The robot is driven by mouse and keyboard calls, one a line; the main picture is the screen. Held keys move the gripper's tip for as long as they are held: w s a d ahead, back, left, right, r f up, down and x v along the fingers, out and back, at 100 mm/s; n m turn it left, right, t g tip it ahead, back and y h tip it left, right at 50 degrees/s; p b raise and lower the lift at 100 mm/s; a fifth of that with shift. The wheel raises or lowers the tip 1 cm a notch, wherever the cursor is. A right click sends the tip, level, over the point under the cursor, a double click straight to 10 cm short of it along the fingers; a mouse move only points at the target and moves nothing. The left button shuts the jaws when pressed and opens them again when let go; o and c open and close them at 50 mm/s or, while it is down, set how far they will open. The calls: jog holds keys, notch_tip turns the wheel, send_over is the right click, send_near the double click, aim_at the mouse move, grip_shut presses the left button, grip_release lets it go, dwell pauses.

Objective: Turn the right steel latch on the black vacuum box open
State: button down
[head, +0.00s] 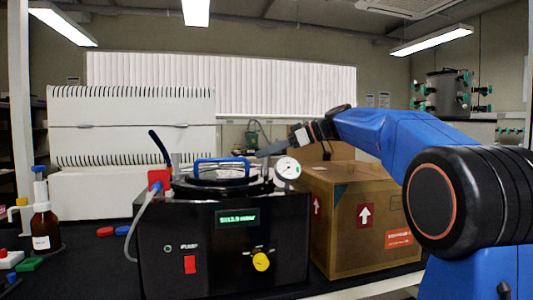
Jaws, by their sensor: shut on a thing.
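The black vacuum box (205,270) stands on the bench in the head view, with a green display on its front. Its round lid (220,188) with a blue handle (222,160) sits on top. The right steel latch (265,168) is a small upright metal piece at the lid's right side, partly hidden by the pressure gauge. My gripper (263,153) reaches in from the right, its dark fingers at the top of this latch and shut on it. The fingertips are small here, and the exact grip is hard to see.
A white-faced pressure gauge (287,168) stands right beside the latch, below my gripper. A cardboard box (350,240) stands close to the right, under my arm. A red fitting with a grey hose (145,205) and a brown bottle (45,225) are at the left.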

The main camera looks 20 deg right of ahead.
jog(key=shift+f+n+g, duration=0.1)
jog(key=shift+n+g, duration=0.2)
jog(key=shift+g, duration=0.1)
jog(key=c, duration=1.6)
grip_release()
jog(key=shift+o, duration=0.2)
jog(key=v, duration=1.7)
jog(key=shift+d, duration=0.25)
jog(key=shift+s+f, duration=0.15)
jog(key=shift+s, duration=0.05)
